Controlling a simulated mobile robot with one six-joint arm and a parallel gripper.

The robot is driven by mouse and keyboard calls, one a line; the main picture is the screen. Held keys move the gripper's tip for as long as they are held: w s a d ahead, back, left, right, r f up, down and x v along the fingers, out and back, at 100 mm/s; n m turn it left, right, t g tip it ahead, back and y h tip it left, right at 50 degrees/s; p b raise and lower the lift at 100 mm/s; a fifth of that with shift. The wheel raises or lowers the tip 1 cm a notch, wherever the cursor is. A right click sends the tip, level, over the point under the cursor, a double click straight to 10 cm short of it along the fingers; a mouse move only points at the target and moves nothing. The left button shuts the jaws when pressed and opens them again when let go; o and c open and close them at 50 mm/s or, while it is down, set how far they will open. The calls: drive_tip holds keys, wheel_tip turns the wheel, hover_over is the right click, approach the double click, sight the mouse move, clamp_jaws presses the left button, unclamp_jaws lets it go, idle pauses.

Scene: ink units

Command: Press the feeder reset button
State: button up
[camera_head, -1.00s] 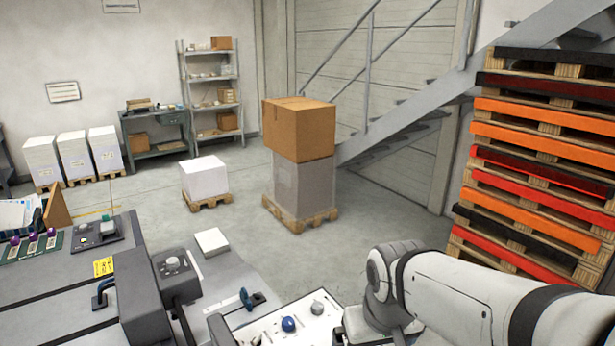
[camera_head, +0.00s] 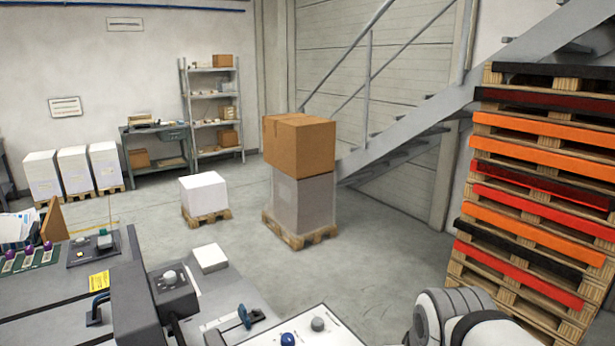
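No button is clearly marked as the feeder reset. A white panel (camera_head: 250,342) at the bottom centre carries a blue round knob (camera_head: 288,339) and a grey round knob (camera_head: 317,324). A dark control box (camera_head: 172,290) left of it has a grey knob (camera_head: 170,277) on top. A small panel (camera_head: 80,253) further left has a green control (camera_head: 103,235). Labels are too small to read. Part of my white arm shows at the bottom right. My gripper is outside the view.
A blue lever (camera_head: 245,317) stands beside the white panel. A cardboard box (camera_head: 299,144) sits on a grey stack on a pallet. A tall stack of coloured pallets (camera_head: 540,185) stands at the right, near a staircase. Open floor (camera_head: 385,250) lies between.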

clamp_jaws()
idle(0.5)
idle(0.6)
